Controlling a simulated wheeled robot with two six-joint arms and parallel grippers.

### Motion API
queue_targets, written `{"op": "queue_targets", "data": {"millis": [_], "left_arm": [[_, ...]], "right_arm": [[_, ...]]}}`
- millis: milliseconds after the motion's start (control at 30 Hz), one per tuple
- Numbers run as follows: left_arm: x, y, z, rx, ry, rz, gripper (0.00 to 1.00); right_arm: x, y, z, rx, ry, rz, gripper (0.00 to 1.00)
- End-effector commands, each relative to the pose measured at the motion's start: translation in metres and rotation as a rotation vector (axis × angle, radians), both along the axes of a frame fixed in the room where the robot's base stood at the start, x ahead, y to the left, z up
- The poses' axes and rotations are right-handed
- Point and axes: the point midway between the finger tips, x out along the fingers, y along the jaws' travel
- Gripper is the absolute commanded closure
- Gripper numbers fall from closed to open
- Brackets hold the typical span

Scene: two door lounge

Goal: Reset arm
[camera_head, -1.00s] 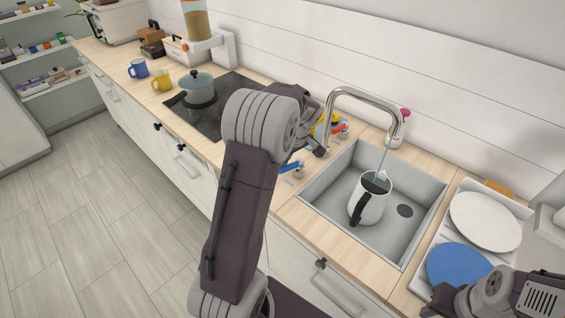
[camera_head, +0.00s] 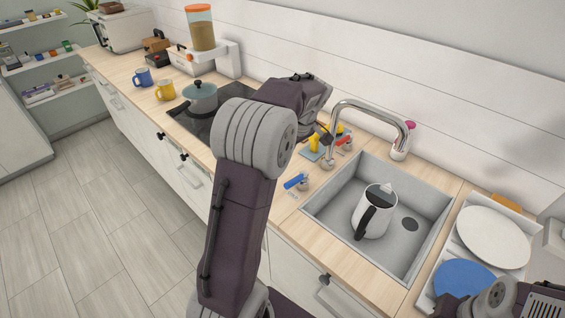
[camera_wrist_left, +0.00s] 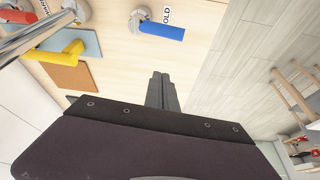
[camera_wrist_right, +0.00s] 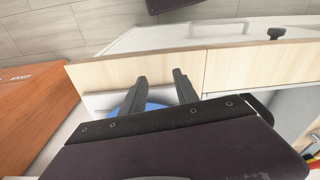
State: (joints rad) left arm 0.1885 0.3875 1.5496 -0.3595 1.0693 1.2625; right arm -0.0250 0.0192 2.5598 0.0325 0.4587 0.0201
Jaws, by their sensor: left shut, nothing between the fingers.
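My left gripper (camera_wrist_left: 163,92) is shut and empty above the wooden counter in the left wrist view. The blue tap handle marked "OLD" in part (camera_wrist_left: 162,31) is apart from its fingertips. In the head view my left arm (camera_head: 240,190) rises through the middle, and its wrist hides part of the hob and counter; the fingers are not clear there. My right gripper (camera_wrist_right: 160,88) is open and empty in the right wrist view, over the counter edge near a blue plate (camera_wrist_right: 143,108). The right arm (camera_head: 492,297) shows at the lower right of the head view.
A kettle (camera_head: 376,222) stands in the sink (camera_head: 424,208), below the tap (camera_head: 372,106), with no water running. Red (camera_head: 343,143) and yellow (camera_head: 314,143) handles are near the tap. Plates (camera_head: 492,238) are at right. A pot (camera_head: 202,98) sits on the hob.

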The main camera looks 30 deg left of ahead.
Motion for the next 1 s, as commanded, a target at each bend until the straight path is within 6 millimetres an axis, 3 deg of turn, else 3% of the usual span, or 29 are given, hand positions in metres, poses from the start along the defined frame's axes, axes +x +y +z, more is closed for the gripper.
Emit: {"op": "queue_targets", "data": {"millis": [133, 533, 667, 833, 1000], "left_arm": [[-0.001, -0.007, 0.02, 0.001, -0.002, -0.002, 1.0], [-0.002, -0.01, 0.025, 0.0, 0.002, -0.002, 1.0], [0.0, -0.026, 0.039, 0.004, -0.027, -0.041, 1.0], [-0.057, -0.079, 0.0, -0.081, 0.079, -0.187, 1.0], [-0.132, -0.134, -0.063, -0.201, 0.188, -0.594, 1.0]], "right_arm": [[0.0, 0.0, 0.001, 0.0, 0.0, 0.0, 0.64], [0.0, 0.0, 0.002, 0.0, 0.0, 0.0, 0.64], [0.0, 0.0, 0.002, 0.0, 0.0, 0.0, 0.64], [0.0, 0.0, 0.002, 0.0, 0.0, 0.0, 0.64], [0.0, 0.0, 0.002, 0.0, 0.0, 0.0, 0.64]]}}
